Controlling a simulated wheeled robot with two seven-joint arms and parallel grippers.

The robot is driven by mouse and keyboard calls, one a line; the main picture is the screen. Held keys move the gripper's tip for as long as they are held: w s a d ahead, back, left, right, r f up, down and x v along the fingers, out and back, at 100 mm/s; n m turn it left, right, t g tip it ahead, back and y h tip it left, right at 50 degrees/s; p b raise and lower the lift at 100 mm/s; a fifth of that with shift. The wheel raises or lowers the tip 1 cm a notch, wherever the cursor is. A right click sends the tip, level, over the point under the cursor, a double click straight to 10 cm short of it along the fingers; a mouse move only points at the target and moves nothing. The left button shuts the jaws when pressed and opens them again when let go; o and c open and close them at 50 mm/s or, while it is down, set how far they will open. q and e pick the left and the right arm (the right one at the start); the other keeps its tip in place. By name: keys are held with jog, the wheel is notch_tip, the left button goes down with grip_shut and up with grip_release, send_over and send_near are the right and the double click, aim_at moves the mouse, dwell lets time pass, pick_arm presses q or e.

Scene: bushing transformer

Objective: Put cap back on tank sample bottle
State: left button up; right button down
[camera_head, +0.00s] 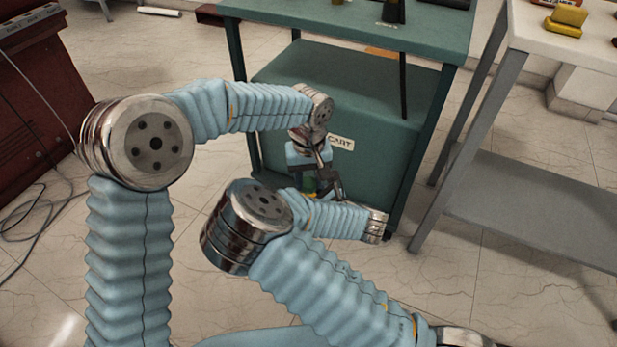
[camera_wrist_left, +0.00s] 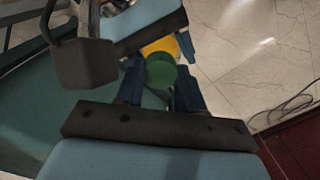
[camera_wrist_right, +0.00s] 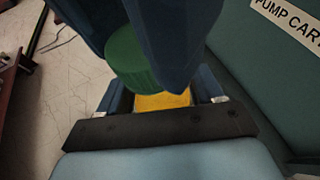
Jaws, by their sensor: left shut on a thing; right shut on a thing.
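My left gripper (camera_wrist_left: 158,88) is shut on the green cap (camera_wrist_left: 160,72), which sits between its dark blue fingers. My right gripper (camera_wrist_right: 163,98) is shut on the yellow sample bottle (camera_wrist_right: 162,101), of which only a part shows. In the right wrist view the green cap (camera_wrist_right: 130,62) hangs in the left fingers, in front of the bottle and close to it. In the left wrist view the bottle (camera_wrist_left: 163,46) shows just past the cap. I cannot tell whether they touch. In the head view the left gripper (camera_head: 318,172) is small, and the right gripper is mostly hidden.
The green pump cart (camera_head: 350,85) stands right behind the grippers, with its label (camera_head: 341,143) beside them. A grey shelved table (camera_head: 540,200) stands at the right, with a yellow item (camera_head: 566,20) on top. A red cabinet (camera_head: 35,90) and cables lie left. Floor between is clear.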

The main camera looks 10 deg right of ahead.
pick_arm(q)
jog(key=o, duration=1.2)
jog(key=shift+c, duration=0.2)
jog(key=shift+r, duration=2.25)
jog(key=shift+c, duration=0.2)
notch_tip(320, 180, up, 4)
jog(key=shift+f+n, duration=0.25)
jog(key=shift+n, duration=0.85)
jog(key=shift+c, duration=0.2)
